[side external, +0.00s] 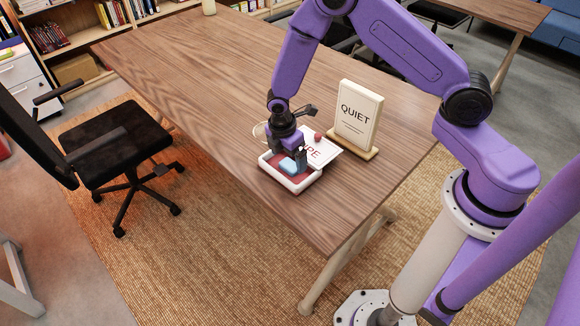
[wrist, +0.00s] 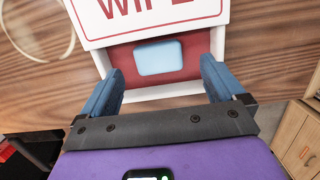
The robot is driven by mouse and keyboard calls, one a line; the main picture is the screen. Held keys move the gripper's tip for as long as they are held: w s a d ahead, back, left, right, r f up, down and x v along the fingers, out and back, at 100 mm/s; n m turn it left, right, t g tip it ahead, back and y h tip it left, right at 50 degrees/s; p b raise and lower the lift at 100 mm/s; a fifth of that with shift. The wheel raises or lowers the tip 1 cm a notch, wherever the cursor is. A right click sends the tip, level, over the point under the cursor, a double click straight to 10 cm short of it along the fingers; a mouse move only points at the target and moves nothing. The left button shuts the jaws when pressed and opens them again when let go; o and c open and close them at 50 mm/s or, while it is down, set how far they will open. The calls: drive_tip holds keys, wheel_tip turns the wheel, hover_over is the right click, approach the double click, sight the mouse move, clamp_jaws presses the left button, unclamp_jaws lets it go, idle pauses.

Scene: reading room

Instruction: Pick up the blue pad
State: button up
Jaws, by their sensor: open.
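The blue pad (wrist: 160,57) is a small light-blue rounded block lying on the red floor of a white-rimmed tray (wrist: 178,91). In the side view the pad (side external: 290,167) sits in the tray (side external: 297,187) near the table's front edge. My gripper (wrist: 163,76) is open, with one finger to each side of the pad in the wrist view. In the side view my gripper (side external: 290,160) is low over the tray. I cannot tell whether the fingers reach down to the pad's height. Nothing is held.
A "QUIET" sign (side external: 357,115) on a wooden base stands to the right. A pale ring-shaped thing (wrist: 70,30) lies left of the card. The left part of the wooden table (side external: 190,80) is clear.

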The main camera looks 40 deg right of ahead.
sight(290, 164)
drive_tip(key=shift+w+d+f, duration=0.1)
drive_tip(key=shift+d+f, duration=0.05)
drive_tip(key=shift+f, duration=0.7)
drive_tip(key=shift+d+f, duration=0.15)
drive_tip(key=shift+f, duration=0.65)
drive_tip(key=c, duration=1.1)
drive_tip(key=shift+r, duration=0.1)
drive_tip(key=shift+r, duration=0.8)
drive_tip(key=s+r, duration=0.3)
drive_tip(key=s, duration=0.1)
drive_tip(key=s+d+r, duration=0.1)
drive_tip(key=s+r, duration=0.3)
drive_tip(key=s, duration=0.1)
drive_tip(key=s+d+r, duration=0.1)
drive_tip(key=s+r, duration=0.3)
drive_tip(key=s, duration=0.1)
drive_tip(key=shift+r, duration=0.15)
drive_tip(key=shift+o, duration=0.3)
drive_tip(key=shift+w, duration=0.15)
